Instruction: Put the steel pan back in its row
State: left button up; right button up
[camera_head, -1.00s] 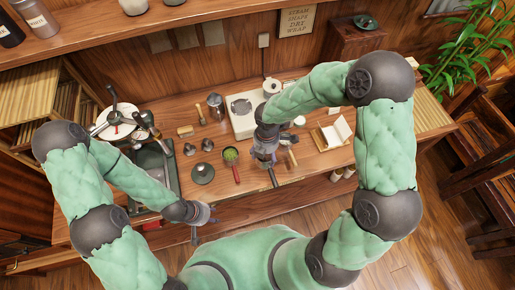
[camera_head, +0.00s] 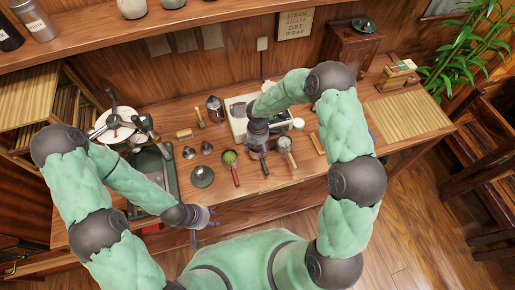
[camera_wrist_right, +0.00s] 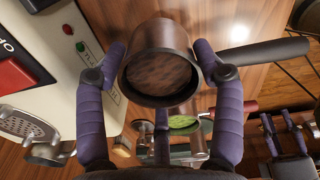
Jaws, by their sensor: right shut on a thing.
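In the right wrist view the steel pan (camera_wrist_right: 160,58) is a round dark metal pot, with its mouth toward the camera and a long dark handle (camera_wrist_right: 262,53) to the right. The two purple fingers of my right gripper (camera_wrist_right: 159,62) are shut on its sides. In the head view my right gripper (camera_head: 258,142) is at the front right of the white appliance, with a dark handle (camera_head: 264,163) below it; the pan body is mostly hidden there. A second handled pot (camera_head: 284,144) stands just to its right. My left gripper (camera_head: 202,226) is open and empty near the front edge.
The white appliance (camera_wrist_right: 60,80) is close at left in the wrist view. A green-filled strainer with a red handle (camera_head: 230,158), a dark round piece (camera_head: 202,177), small metal pieces (camera_head: 207,146) and a jar (camera_head: 215,106) stand left. A slatted mat (camera_head: 408,117) lies right.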

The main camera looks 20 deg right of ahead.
jog(key=shift+f, duration=0.95)
jog(key=shift+f, duration=0.15)
jog(key=o, duration=1.4)
jog(key=shift+c, duration=0.2)
jog(key=shift+s, duration=0.1)
notch_tip(320, 180, up, 12)
jog(key=shift+p, duration=0.3)
